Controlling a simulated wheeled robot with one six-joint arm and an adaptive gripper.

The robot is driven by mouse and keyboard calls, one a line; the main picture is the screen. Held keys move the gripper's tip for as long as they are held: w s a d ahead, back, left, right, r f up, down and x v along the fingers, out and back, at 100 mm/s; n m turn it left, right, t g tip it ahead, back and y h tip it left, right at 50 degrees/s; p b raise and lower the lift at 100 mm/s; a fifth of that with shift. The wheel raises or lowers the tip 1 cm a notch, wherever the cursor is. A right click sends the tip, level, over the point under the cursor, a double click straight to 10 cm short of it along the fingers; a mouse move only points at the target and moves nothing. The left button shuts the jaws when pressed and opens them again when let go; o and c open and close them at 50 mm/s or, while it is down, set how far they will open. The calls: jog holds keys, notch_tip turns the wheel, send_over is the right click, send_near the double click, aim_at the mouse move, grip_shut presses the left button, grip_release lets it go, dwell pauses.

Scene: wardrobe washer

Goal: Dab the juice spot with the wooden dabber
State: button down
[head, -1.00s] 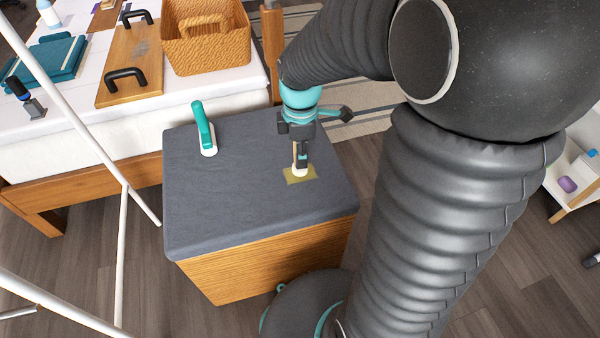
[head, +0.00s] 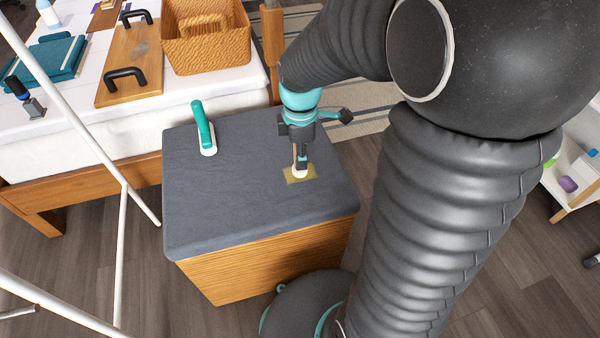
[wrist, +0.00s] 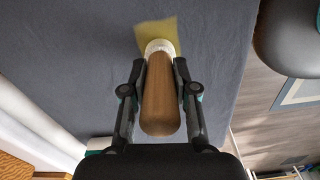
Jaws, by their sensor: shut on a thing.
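My gripper (head: 301,157) is shut on the wooden dabber (wrist: 160,95), which has a brown wooden handle and a pale round end. In the head view the dabber's pale end (head: 299,174) is at the yellowish juice spot (head: 306,175) on the grey top of the wooden box. In the wrist view the pale end covers the near edge of the spot (wrist: 155,32). I cannot tell for sure whether the end presses on the cloth.
A bed with a wicker basket (head: 207,45) and a wooden tray (head: 132,60) is behind. White poles (head: 124,220) stand at the left. The front of the grey top is clear.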

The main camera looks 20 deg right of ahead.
jog(key=shift+f, duration=0.3)
jog(key=shift+r, duration=0.2)
jog(key=shift+r+p, duration=1.15)
jog(key=shift+r, duration=0.2)
notch_tip(320, 180, up, 6)
jog(key=p, duration=0.5)
jog(key=shift+r, duration=0.1)
jog(key=shift+s, duration=0.1)
